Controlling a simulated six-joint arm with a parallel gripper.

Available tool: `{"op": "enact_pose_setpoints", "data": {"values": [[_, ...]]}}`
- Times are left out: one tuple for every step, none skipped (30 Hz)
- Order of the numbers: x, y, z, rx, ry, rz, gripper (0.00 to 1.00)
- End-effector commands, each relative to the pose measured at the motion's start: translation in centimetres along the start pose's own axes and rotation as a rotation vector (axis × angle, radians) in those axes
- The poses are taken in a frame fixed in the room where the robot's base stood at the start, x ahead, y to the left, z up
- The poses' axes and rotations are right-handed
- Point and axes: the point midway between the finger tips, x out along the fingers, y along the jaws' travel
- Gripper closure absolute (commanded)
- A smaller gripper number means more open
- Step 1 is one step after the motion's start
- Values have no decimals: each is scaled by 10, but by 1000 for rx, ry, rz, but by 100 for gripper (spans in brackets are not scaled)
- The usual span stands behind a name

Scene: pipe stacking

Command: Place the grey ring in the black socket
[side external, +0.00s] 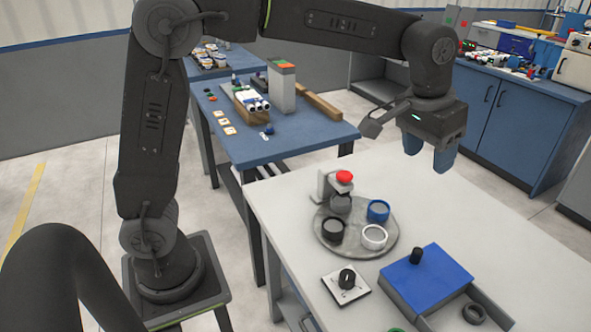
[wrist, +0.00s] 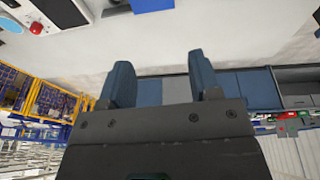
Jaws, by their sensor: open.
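A dark grey ring (side external: 474,312) lies flat near the lower right of the side view, beside a blue-lidded box; it looks like the grey ring. The black socket (side external: 333,230) is a dark round cup on a round grey plate (side external: 327,249), with a white socket (side external: 374,237) and a blue socket (side external: 378,210) beside it. A grey cup (side external: 340,203) stands behind them. My gripper (side external: 428,152) is high above the far part of the table, open and empty. Its two blue fingers are spread apart in the wrist view (wrist: 162,68).
A red-topped stand (side external: 344,177) rises behind the plate. The blue lid (side external: 432,277) has a black knob. A dial (side external: 346,279) on a white base is at the front. A green ring (side external: 395,330) is cut off below. The table's far right is clear.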

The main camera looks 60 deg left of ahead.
Motion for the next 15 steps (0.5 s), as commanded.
{"op": "enact_pose_setpoints", "data": {"values": [[-17,-14,18,-3,27,0,43],[-23,-21,28,-3,40,0,43],[-31,-30,42,-2,57,-1,43],[-36,-36,53,-2,70,-2,43],[-41,-43,64,-2,83,-4,43],[-46,-50,79,0,101,-6,43],[-49,-56,91,0,113,-8,43],[-51,-61,103,1,126,-10,43],[-52,-68,119,2,143,-14,43],[-53,-73,132,2,156,-17,43],[-53,-77,143,3,169,-20,43],[-51,-82,158,4,184,-24,43],[-50,-86,169,5,196,-27,43],[-48,-89,179,6,205,-31,43],[-45,-92,191,7,218,-35,43]]}}
